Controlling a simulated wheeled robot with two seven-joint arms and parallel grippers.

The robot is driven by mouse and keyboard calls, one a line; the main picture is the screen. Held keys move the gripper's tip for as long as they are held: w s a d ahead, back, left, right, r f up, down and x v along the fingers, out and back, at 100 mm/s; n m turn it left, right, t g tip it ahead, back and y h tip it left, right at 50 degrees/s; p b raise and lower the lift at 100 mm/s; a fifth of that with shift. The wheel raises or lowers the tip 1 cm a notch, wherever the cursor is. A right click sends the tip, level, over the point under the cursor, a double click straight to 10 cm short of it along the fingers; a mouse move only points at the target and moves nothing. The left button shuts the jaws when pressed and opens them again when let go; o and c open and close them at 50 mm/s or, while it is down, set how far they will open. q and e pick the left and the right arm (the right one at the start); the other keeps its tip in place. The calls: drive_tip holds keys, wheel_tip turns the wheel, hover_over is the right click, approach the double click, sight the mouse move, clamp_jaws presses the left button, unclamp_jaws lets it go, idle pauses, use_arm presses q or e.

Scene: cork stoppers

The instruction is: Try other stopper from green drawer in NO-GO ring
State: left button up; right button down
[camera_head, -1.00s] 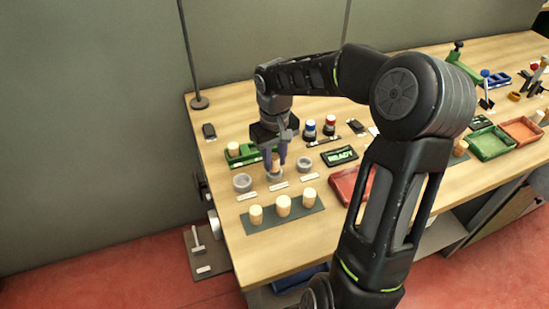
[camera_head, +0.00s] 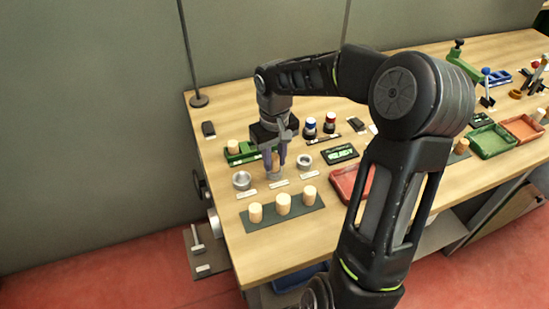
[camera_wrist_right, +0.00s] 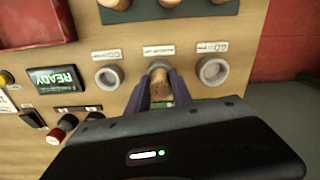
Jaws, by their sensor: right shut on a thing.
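My right gripper (camera_head: 275,163) is shut on a cork stopper (camera_head: 275,158) and points straight down at the middle ring (camera_head: 275,174). The stopper's lower end is at the ring's mouth; I cannot tell how deep it sits. In the right wrist view the fingers hold the stopper (camera_wrist_right: 159,82) against the middle ring (camera_wrist_right: 158,65). Two other grey rings, left (camera_head: 242,181) and right (camera_head: 304,161), look empty. My left gripper is not in view.
Three stoppers (camera_head: 283,204) stand on a dark mat (camera_head: 268,215) at the front. A display (camera_head: 340,155), a red tray (camera_head: 350,184) and red and blue knobbed pieces (camera_head: 329,124) lie to the right. A thin pole (camera_head: 199,101) stands at the back left.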

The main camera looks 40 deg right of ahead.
drive_tip(key=c, duration=1.1)
unclamp_jaws()
drive_tip(key=shift+o, duration=0.2)
wheel_tip(320, 180, up, 8)
drive_tip(key=shift+f+b, duration=0.15)
drive_tip(key=shift+b, duration=0.2)
idle(0.3)
